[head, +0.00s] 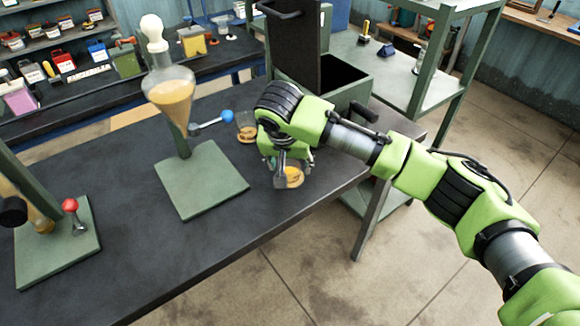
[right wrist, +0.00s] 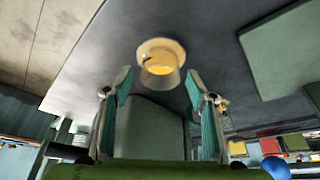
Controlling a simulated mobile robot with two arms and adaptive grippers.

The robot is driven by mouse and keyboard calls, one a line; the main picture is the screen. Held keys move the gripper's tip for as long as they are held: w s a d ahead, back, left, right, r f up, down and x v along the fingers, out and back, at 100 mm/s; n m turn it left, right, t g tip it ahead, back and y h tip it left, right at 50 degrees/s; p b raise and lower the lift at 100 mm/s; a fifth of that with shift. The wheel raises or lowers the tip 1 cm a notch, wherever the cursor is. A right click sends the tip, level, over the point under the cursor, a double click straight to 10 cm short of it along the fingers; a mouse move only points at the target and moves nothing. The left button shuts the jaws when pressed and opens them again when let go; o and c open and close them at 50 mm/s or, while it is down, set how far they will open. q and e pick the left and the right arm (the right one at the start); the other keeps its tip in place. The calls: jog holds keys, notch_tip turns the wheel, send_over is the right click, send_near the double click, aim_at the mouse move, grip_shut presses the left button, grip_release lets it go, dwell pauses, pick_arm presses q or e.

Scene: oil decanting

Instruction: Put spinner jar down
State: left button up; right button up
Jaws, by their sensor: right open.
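A small clear jar with amber contents, which I take as the spinner jar (head: 294,176), is on the dark table (head: 130,268) near its right end. My right gripper (head: 283,172) is right at it and partly hides it in the head view. In the right wrist view the jar (right wrist: 161,62) appears just past the tips of my open right gripper (right wrist: 157,82). The fingers are spread wide, with a gap to the jar on both sides. My left gripper is not in view.
A funnel flask (head: 172,98) of amber liquid stands on a green-based stand (head: 205,185) left of the gripper. Its blue-knobbed valve (head: 227,116) points toward a second small jar (head: 247,130). Another stand (head: 60,250) is at far left. The front middle of the table is clear.

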jog(key=b+v, duration=0.1)
jog(key=v, duration=0.9)
jog(key=shift+r, duration=0.15)
dwell(0.8)
